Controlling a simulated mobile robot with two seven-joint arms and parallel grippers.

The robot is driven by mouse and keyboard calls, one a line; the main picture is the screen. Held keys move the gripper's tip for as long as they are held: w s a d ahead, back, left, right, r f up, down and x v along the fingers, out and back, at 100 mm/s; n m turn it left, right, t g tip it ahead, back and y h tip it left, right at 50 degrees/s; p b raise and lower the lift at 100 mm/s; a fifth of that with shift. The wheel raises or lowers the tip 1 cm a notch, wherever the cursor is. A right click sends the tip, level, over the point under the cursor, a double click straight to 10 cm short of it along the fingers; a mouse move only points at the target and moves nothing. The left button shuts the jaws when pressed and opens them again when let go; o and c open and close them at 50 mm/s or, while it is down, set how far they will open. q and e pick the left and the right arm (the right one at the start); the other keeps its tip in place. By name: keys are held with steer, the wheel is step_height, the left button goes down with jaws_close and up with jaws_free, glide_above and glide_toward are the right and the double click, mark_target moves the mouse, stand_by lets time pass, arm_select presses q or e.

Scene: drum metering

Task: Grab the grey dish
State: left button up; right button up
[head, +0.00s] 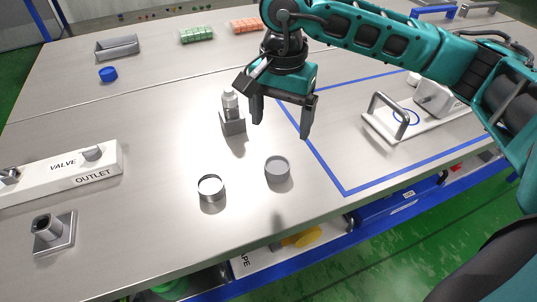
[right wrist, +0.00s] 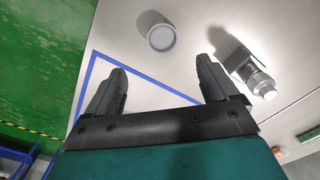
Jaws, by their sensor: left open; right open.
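The grey dish (head: 278,168) is a small round matte cup on the steel table, left of the blue-taped area in the head view. In the right wrist view a round pale grey dish (right wrist: 161,40), which looks like the same one, lies beyond the fingertips, roughly centred between them. My right gripper (head: 281,129) is open and empty above the table, behind the grey dish in the head view and apart from it. Its two spread fingers also show in the right wrist view (right wrist: 161,65). My left gripper is not in view.
A shiny round metal dish (head: 211,190) stands left of the grey dish. A small bottle on a block (head: 232,122) stands close to the left of my right gripper. A white valve panel (head: 70,172) and a metal fitting (head: 53,235) are at left. A handled white plate (head: 415,125) is at right.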

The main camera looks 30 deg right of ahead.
glide_above(277, 165)
steer(key=f, duration=0.7)
steer(key=shift+s+d+f, duration=0.1)
steer(key=shift+s, duration=0.25)
steer(key=shift+w+f, duration=0.2)
steer(key=shift+f, duration=1.1)
steer(key=shift+w+f, duration=0.2)
steer(key=shift+f, duration=1.1)
steer(key=c, duration=1.2)
steer(key=shift+o, duration=0.2)
steer(key=shift+r, duration=0.1)
